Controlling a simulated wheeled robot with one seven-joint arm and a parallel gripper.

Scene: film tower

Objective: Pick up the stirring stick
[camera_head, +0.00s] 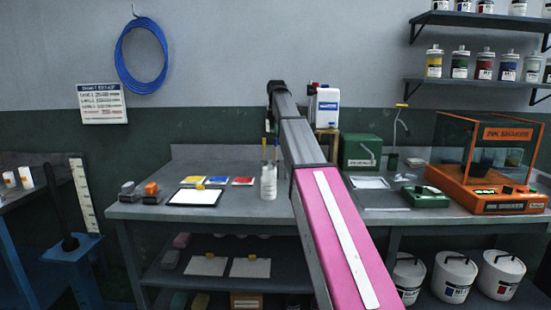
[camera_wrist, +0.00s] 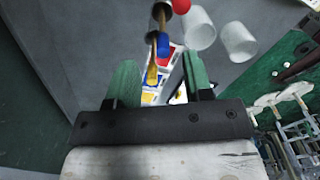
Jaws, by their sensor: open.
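My gripper (camera_wrist: 158,62) is open, with its two green fingers apart at left and right in the wrist view. A thin wooden-coloured stick (camera_wrist: 151,76) shows between the fingers, next to a blue-ended one (camera_wrist: 163,45); I cannot tell for sure which is the stirring stick, or whether a finger touches either. In the head view, thin upright sticks (camera_head: 264,150) stand at a white container (camera_head: 268,184) on the bench. My gripper (camera_head: 267,127) hangs just above them, small and partly unclear beside my arm.
Pale cups (camera_wrist: 238,42) and a red round top (camera_wrist: 181,6) are near the fingers in the wrist view. On the bench (camera_head: 230,208) lie a tray (camera_head: 195,198) and coloured cards. An orange ink shaker (camera_head: 490,200) stands at right. A white jug (camera_head: 326,108) stands behind my arm.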

